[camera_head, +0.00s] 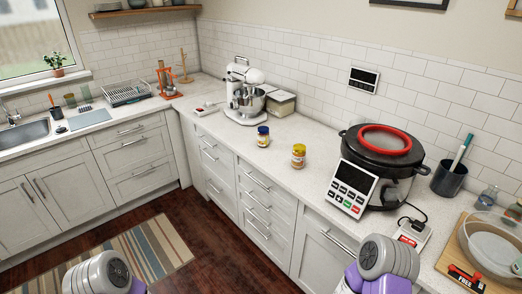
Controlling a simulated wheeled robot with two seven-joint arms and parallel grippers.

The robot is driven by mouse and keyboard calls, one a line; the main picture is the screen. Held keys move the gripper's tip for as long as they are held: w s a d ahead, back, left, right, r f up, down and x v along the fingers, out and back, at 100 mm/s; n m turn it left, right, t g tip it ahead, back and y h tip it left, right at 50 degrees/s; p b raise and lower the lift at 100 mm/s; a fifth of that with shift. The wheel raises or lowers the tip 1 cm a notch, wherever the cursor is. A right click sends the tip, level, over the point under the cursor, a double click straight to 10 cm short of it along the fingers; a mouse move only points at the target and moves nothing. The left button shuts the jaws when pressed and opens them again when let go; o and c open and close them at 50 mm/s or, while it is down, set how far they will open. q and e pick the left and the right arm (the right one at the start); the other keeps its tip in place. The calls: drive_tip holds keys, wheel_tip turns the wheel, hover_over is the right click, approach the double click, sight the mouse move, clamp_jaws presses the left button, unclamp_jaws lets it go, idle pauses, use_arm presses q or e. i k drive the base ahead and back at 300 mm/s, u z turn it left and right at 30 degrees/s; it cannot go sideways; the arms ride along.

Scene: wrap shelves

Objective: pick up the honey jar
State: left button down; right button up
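Two small jars stand upright on the white countertop (310,183). One jar has a blue lid and amber-brown contents (263,139). The other jar has a yellow-orange lid and a coloured label (298,158), and stands nearer, to the right. The labels are too small to read, so I cannot tell which is the honey jar. Parts of my two arms show at the bottom edge, in front of the counter and apart from both jars. Neither gripper shows in the picture.
A white stand mixer (244,92) stands behind the jars. A black and red cooker (380,160) stands right of them, with a keypad device (350,188) in front. A glass bowl (492,245) sits at far right. Counter around the jars is clear.

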sight(298, 159)
drive_tip(key=u, duration=0.65)
drive_tip(key=i, duration=1.35)
